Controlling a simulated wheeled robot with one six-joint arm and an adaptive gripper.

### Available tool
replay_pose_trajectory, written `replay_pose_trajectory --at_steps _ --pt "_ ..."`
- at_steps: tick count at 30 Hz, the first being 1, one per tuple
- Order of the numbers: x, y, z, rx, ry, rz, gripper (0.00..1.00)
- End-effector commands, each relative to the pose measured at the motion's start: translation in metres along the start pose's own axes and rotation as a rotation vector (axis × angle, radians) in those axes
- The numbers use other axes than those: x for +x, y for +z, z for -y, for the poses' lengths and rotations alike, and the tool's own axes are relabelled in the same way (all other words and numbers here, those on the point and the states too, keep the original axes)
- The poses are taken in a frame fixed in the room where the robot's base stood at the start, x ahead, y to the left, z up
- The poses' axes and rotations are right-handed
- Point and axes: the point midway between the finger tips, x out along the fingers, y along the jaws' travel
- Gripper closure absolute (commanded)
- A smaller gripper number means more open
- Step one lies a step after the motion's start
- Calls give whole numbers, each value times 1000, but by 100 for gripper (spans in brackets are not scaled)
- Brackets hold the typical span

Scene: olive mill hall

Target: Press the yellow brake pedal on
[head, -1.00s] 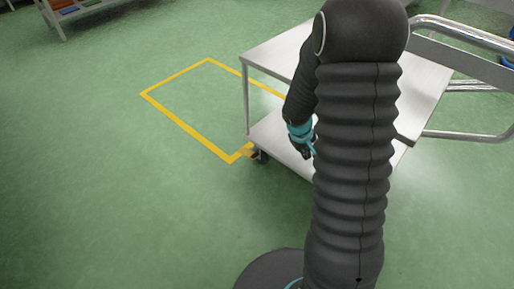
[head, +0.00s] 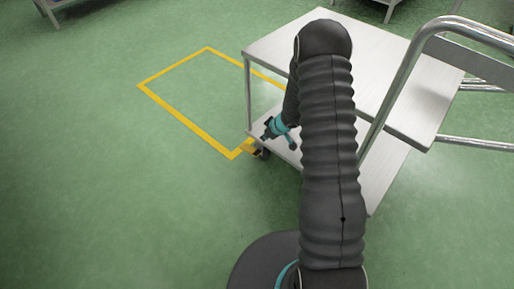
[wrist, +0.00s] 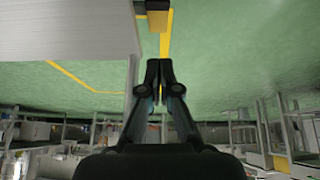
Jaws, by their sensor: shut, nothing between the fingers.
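The yellow brake pedal (head: 248,146) sits low at the near left corner of the steel trolley (head: 290,42), above a dark caster (head: 262,154). In the wrist view the pedal (wrist: 157,21) is a yellow block near the top centre, ahead of my fingertips with a visible gap in the picture. My gripper (head: 266,133) is just right of and above the pedal in the head view, beside the trolley's lower shelf. In the wrist view my gripper (wrist: 159,68) has its fingers together and empty. I cannot tell whether the pedal is pressed.
A yellow floor outline (head: 180,122) lies left of the trolley, reaching its corner. The trolley's upright leg (head: 248,95) stands close to my gripper. A tubular push handle (head: 398,85) rises on the right. The green floor at left is clear.

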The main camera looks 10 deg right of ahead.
Motion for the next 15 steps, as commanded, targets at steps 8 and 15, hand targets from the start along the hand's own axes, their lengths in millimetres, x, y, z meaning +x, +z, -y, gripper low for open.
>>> replay_pose_trajectory --at_steps 8,15 --pt "-3 0 -2 56 -9 -18 100" --pt "0 -1 -1 53 -9 -17 100"
